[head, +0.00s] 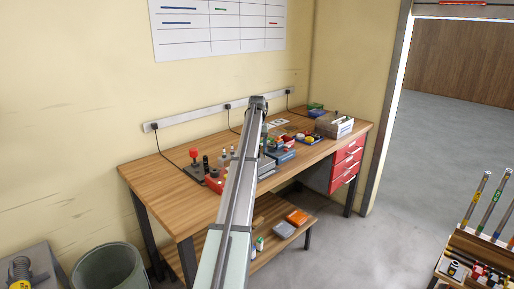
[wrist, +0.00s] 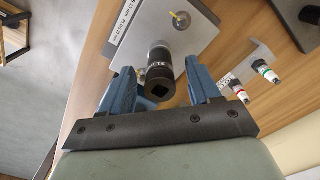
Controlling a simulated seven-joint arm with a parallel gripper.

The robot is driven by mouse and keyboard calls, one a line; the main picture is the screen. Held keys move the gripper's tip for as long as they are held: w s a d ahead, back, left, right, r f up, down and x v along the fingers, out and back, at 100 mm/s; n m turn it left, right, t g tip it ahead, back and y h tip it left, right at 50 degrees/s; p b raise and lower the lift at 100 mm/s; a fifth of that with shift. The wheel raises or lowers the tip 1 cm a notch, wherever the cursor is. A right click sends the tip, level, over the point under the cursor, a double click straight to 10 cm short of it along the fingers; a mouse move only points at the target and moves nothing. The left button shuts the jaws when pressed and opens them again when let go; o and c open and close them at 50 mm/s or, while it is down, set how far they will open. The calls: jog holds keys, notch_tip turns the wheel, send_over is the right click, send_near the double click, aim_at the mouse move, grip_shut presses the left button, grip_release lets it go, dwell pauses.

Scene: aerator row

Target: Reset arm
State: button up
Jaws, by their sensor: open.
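My gripper (wrist: 160,82) shows in the wrist view with its two blue fingers spread apart. A black cylinder with a square hole in its end (wrist: 160,75) shows between the fingers, with a gap visible on the right. I cannot tell whether it touches the left finger. It sits over a grey plate (wrist: 190,42) that carries a label strip. In the head view my arm reaches across the wooden workbench (head: 160,180), and the gripper is hidden.
The bench holds a red-knobbed device (head: 194,155), blue items (head: 283,155) and a box (head: 334,125). A bin (head: 110,267) stands front left.

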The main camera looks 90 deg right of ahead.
jog(key=shift+r, duration=3.5)
